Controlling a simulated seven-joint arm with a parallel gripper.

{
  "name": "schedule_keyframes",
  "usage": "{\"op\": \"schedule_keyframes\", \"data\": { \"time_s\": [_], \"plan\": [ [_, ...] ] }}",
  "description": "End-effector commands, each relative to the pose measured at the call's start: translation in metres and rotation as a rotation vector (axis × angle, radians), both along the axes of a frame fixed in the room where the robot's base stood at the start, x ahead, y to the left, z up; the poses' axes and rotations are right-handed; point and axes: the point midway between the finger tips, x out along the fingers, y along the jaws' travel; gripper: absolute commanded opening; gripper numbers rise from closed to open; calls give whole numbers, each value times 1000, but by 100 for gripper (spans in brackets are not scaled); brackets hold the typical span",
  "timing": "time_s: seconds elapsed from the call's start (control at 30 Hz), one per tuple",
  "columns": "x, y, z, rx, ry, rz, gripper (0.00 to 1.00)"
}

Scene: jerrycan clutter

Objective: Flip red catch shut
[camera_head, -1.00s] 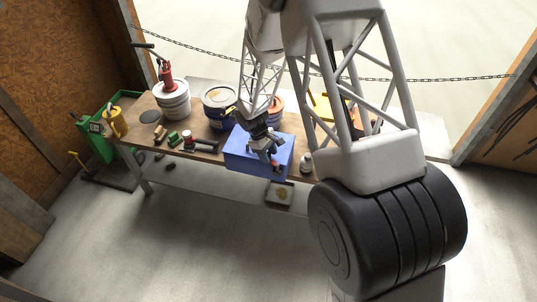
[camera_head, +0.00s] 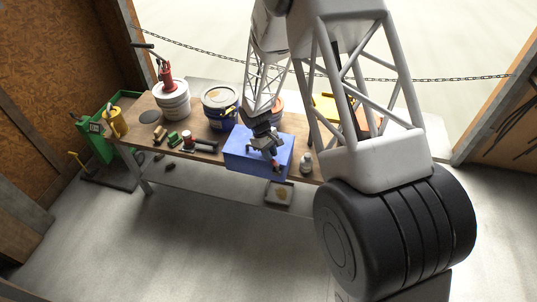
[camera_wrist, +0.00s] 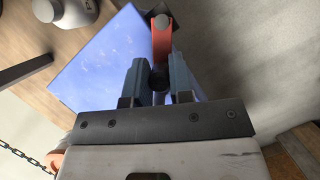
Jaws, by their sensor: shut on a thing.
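The red catch (camera_wrist: 162,40) is on the edge of a blue box (camera_wrist: 95,65), with a grey round pin at its far end. In the head view it shows as a small red spot (camera_head: 276,167) at the front of the blue box (camera_head: 240,160). My gripper (camera_wrist: 159,75) points at the catch in the wrist view, its two fingers on either side of a dark rounded part at the near end of the red piece. The fingers are shut on the catch there; the exact contact is partly hidden. In the head view my gripper (camera_head: 268,147) is over the box.
The box sits at the front edge of a wooden workbench (camera_head: 205,155). A white bottle (camera_head: 305,162) stands close to its right. Left are a hammer (camera_head: 200,142), a blue bucket (camera_head: 220,112) and a white bucket (camera_head: 172,105). A low tray (camera_head: 279,193) lies below the front edge.

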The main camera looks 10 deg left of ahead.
Motion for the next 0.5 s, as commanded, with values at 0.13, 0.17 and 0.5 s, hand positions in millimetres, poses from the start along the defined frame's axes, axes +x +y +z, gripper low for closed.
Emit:
{"op": "schedule_keyframes", "data": {
  "time_s": [0.13, 0.17, 0.5],
  "plan": [
    [6, -5, 0, 1, 0, -140, 0],
    [6, -5, 0, 1, 0, -159, 0],
    [7, -6, 0, 0, 0, -193, 0]
  ]
}}
